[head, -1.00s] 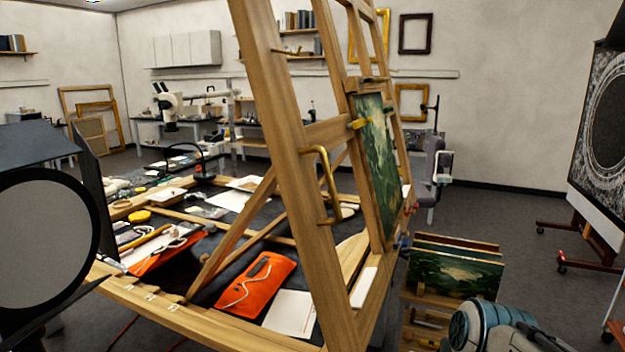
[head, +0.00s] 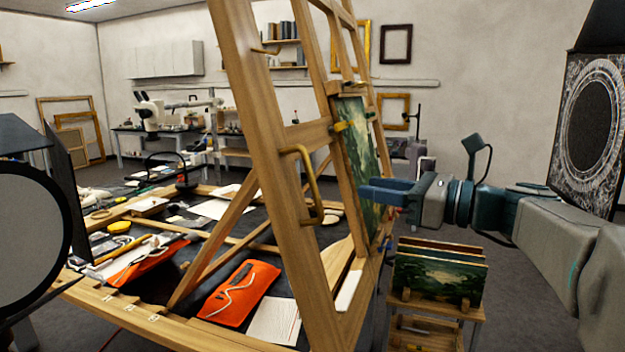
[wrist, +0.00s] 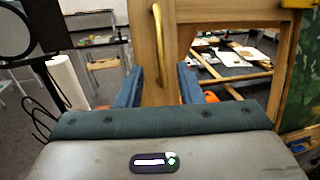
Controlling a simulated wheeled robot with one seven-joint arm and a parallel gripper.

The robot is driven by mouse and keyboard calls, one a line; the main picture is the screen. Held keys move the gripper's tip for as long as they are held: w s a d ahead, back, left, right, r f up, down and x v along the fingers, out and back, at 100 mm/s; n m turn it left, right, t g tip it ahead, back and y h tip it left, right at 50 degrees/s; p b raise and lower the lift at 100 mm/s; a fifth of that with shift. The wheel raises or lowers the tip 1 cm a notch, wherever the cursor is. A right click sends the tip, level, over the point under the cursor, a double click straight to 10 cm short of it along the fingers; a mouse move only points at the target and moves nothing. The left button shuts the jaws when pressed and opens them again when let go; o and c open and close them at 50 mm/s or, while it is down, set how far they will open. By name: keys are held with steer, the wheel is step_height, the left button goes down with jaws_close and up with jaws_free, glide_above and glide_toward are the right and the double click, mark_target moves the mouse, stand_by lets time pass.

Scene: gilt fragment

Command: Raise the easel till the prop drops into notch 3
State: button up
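The wooden easel frame (head: 262,170) leans upright over the table and bears a green landscape painting (head: 350,150). A brass handle (head: 312,185) is on its near upright; it also shows in the wrist view (wrist: 158,40). A wooden prop (head: 215,250) slants down from the frame to the notched rail (head: 125,312) at the table's front left. Small number marks sit on the rail; I cannot tell which notch the prop's foot is at. My gripper (head: 365,192) is open and empty, pointing at the handle. In the wrist view the handle lies ahead, between the fingers (wrist: 159,88), apart from them.
A stand with several paintings (head: 438,275) is below my arm. A round lamp (head: 28,240) stands at the left. An orange pouch (head: 238,293) and papers lie on the table beneath the easel. A microscope (head: 150,112) is at the back.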

mark_target(310, 178)
steer(key=p+x, duration=0.2)
steer(key=x, duration=1.1)
steer(key=shift+a, duration=0.1)
jaws_close()
